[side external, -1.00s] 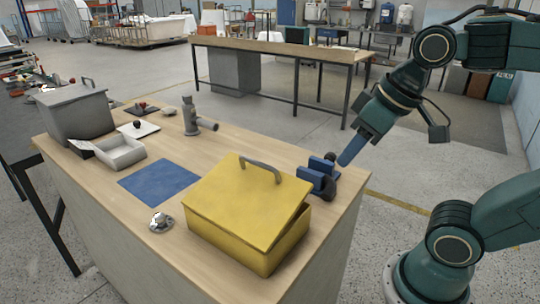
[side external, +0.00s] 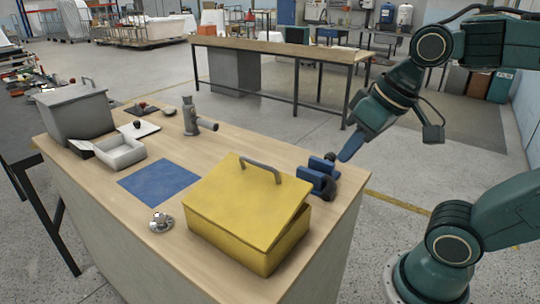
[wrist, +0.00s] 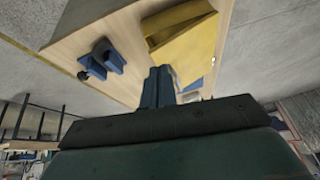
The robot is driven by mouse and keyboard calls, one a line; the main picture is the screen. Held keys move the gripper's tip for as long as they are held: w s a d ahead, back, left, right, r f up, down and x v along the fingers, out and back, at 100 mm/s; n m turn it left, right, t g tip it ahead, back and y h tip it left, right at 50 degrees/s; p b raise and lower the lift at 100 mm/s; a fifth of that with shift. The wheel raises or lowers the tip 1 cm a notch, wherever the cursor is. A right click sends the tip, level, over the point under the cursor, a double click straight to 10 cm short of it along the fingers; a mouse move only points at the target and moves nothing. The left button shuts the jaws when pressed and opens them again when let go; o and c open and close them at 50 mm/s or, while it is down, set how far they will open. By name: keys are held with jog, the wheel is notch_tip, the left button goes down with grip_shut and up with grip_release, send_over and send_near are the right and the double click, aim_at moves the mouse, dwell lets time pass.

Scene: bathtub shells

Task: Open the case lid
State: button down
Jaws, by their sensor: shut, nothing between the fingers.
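The yellow case (side external: 270,255) stands at the near right of the wooden workbench. Its yellow lid (side external: 235,205) carries a grey arched handle (side external: 262,168). The lid sits at a slant, and the wrist view shows a narrow wedge between lid and case (wrist: 185,38); the inside is hidden. My gripper (side external: 346,156) has its blue fingers shut and empty, up and right of the case, apart from the lid. In the wrist view the closed fingers (wrist: 159,72) point towards the bench, with the case beyond them.
A blue clamp-like fixture (side external: 318,176) stands between the case and my gripper. A blue mat (side external: 158,181), a small metal part (side external: 161,222), a white tray (side external: 120,152), a grey pipe fitting (side external: 192,118) and a grey box (side external: 75,110) lie further left.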

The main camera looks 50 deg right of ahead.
jog(key=w+a+r+m+g+y, duration=0.1)
jog(key=w+a+r+m, duration=0.15)
jog(key=w+m, duration=0.3)
jog(key=m+g+y, duration=0.2)
jog(key=m+g, duration=0.1)
jog(key=m, duration=0.4)
send_over(263, 176)
jog(key=s, duration=0.4)
jog(key=w+d+f+m+g, duration=0.1)
jog(key=w+d+m, duration=0.3)
jog(key=d, duration=0.1)
jog(key=shift+d+f+y, duration=0.15)
jog(key=shift+f+y, duration=0.15)
jog(key=shift+f, duration=0.05)
jog(key=shift+f+m, duration=0.15)
jog(key=shift+m, duration=0.1)
jog(key=shift+x, duration=4.85)
